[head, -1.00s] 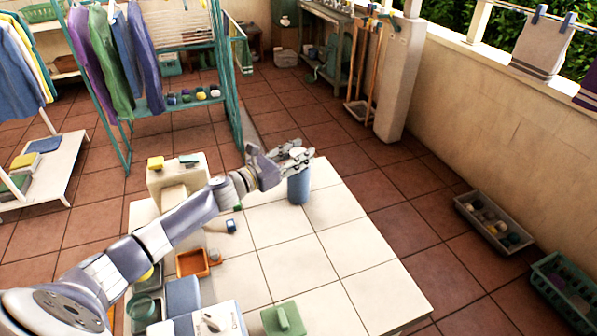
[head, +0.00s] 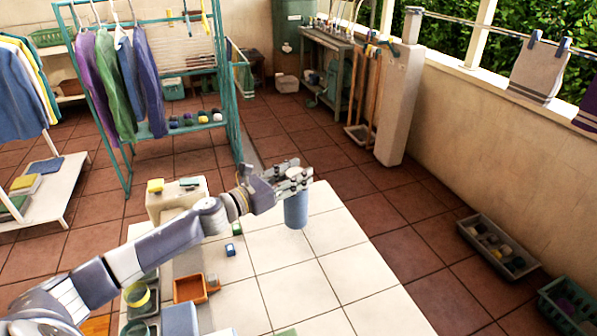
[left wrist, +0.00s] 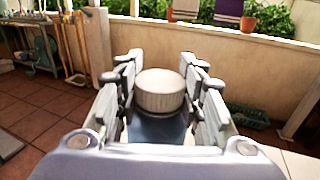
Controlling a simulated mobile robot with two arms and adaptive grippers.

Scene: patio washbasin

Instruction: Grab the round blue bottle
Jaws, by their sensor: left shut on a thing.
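The round blue bottle (head: 296,211) is at the far right part of the white tiled table, upright in the head view. My left gripper (head: 291,178) is shut on its upper part from above. The bottle appears raised off the tabletop. In the left wrist view the bottle's pale round cap (left wrist: 160,91) sits between the two fingers of the left gripper (left wrist: 162,95), with blue below it. My right gripper is not in view.
The white tiled table (head: 290,262) holds an orange tray (head: 188,289), a small blue item (head: 230,250) and a cream basin block (head: 176,200). A drying rack (head: 232,110) stands behind. Open floor lies to the right, with a grey crate (head: 497,247) by the wall.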

